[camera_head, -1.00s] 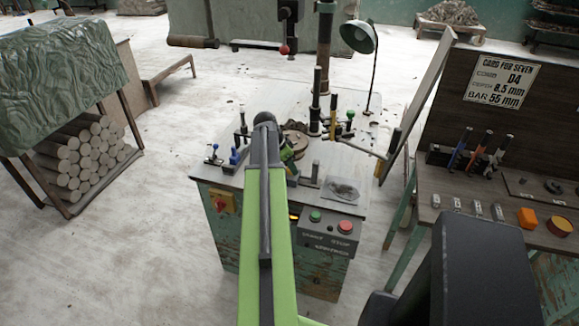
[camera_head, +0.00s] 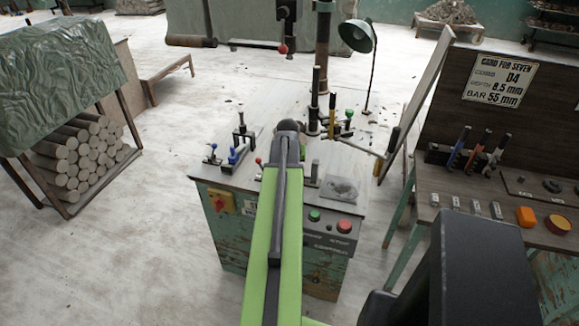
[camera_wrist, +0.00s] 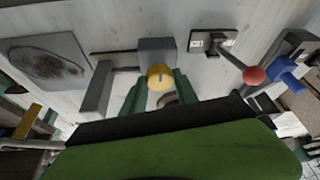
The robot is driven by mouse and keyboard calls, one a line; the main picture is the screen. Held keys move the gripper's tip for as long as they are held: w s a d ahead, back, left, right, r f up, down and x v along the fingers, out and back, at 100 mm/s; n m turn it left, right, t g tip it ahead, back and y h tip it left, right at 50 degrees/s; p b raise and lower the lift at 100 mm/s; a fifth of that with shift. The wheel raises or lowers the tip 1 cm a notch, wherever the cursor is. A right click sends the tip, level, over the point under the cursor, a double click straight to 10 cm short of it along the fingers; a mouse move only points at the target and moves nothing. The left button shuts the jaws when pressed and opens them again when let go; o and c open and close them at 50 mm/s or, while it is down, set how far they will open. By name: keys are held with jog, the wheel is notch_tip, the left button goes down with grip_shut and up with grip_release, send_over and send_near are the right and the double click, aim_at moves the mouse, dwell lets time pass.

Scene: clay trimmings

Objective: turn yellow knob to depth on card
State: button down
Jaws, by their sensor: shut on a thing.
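The yellow knob (camera_wrist: 160,76) shows in the wrist view, with a dark mark on its face, in front of a grey block (camera_wrist: 157,50). My gripper (camera_wrist: 159,88) has its two green fingers on either side of the knob and is shut on it. In the head view my own arm hides the knob and the fingers. The card (camera_head: 503,80) on the dark board at the right reads "CARD FOR SEVEN", D4, depth 8.5 mm, bar 55 mm. I cannot read a setting on the knob.
A red ball lever (camera_wrist: 253,75) and a blue clamp (camera_wrist: 285,72) stand right of the knob in the wrist view. The machine's front panel has a green button (camera_head: 314,216) and a red button (camera_head: 344,226).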

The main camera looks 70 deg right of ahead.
jog(key=n, duration=0.2)
jog(key=n+t, duration=0.1)
jog(key=n, duration=0.1)
jog(key=shift+s+d+y, duration=0.1)
jog(key=shift+s+y, duration=0.1)
jog(key=shift+y, duration=0.2)
jog(key=shift+n+t+y, duration=0.5)
jog(key=shift+n+t, duration=0.2)
jog(key=shift+n, duration=1.2)
jog(key=c, duration=0.9)
grip_release()
jog(key=shift+c, duration=0.2)
jog(key=p+v, duration=1.6)
jog(key=v, duration=0.1)
jog(key=shift+s+r, duration=0.2)
jog(key=shift+s, duration=0.05)
